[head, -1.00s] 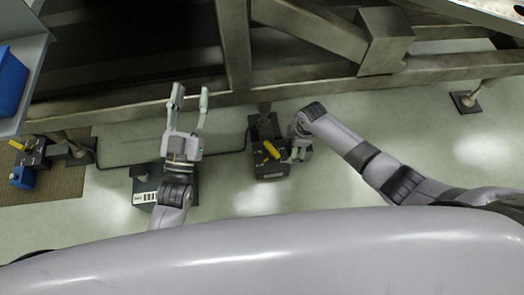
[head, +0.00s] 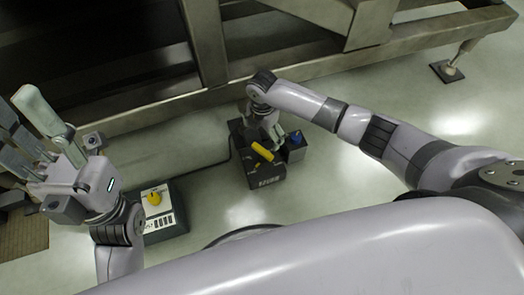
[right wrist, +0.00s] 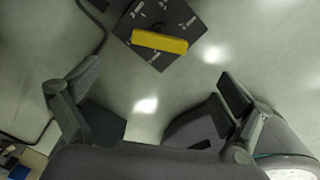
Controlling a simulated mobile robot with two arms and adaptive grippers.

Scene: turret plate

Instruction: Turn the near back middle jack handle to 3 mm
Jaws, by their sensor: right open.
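The jack (head: 266,178) is a dark block on the floor by the frame foot, with a yellow handle (head: 262,152) on top. In the right wrist view the yellow handle (right wrist: 160,41) lies across a dark square plate (right wrist: 178,15) with white marks, too small to read. My right gripper (head: 272,132) is just behind and beside the handle, partly hidden by its own wrist. In the right wrist view its fingers (right wrist: 160,88) are spread and empty, apart from the handle. My left gripper (head: 22,125) is at the far left, raised, open and empty.
A grey box with a blue knob (head: 296,140) stands right of the jack. A dark box with a yellow knob (head: 153,198) and white label stands left on the floor. Steel beams (head: 300,72) run behind. Floor at right is clear, with a footed post (head: 447,70).

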